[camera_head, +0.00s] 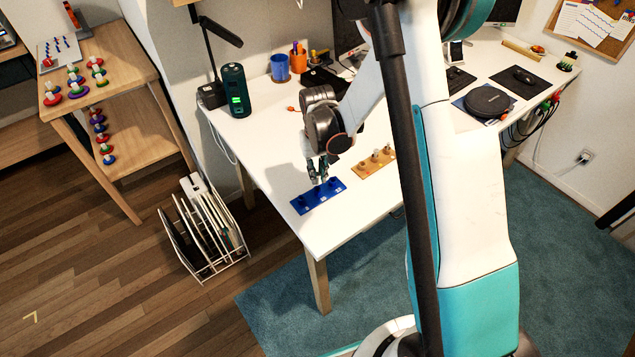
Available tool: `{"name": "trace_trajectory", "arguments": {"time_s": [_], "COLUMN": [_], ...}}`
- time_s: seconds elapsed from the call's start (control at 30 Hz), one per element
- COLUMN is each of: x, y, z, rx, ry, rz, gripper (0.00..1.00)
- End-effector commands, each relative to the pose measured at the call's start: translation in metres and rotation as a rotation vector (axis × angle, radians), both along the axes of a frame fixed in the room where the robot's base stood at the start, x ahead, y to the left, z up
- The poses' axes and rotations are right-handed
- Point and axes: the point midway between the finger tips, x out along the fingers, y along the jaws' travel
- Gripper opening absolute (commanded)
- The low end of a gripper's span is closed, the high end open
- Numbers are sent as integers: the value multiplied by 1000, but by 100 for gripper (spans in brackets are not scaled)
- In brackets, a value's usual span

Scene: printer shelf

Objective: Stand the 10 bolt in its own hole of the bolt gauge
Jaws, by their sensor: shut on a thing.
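A blue plate with dark round spots along it (301,206), which looks like the bolt gauge, lies near the front left edge of the white desk. My gripper (319,178) points down just above the middle of this plate. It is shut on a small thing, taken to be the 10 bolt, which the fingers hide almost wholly. I cannot tell whether the bolt touches the plate or stands in a hole. A tan wooden block (366,172) with a few small upright pieces lies to the right of the gripper. No size markings can be read.
The white desk (270,150) is clear left of the gripper. A dark green cylinder (235,90), a blue cup (280,68) and an orange cup (298,60) stand behind. My arm hides part of the desk's right side. A wire rack (205,240) stands on the floor.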

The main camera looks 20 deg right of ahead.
Motion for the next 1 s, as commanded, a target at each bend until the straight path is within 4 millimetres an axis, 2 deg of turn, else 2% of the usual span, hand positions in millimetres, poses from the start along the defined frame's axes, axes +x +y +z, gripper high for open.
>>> {"name": "trace_trajectory", "arguments": {"time_s": [0.3, 0.7, 0.73, 0.8, 1.0], "x": [0, 0, 0, 0, 0], "y": [0, 0, 0, 0, 0], "z": [-40, -45, -45, -44, -44], "rx": [0, 0, 0, 0, 0], "ry": [0, 0, 0, 0, 0], "rz": [0, 0, 0, 0, 0], "gripper": [0, 0, 15, 31, 33]}}
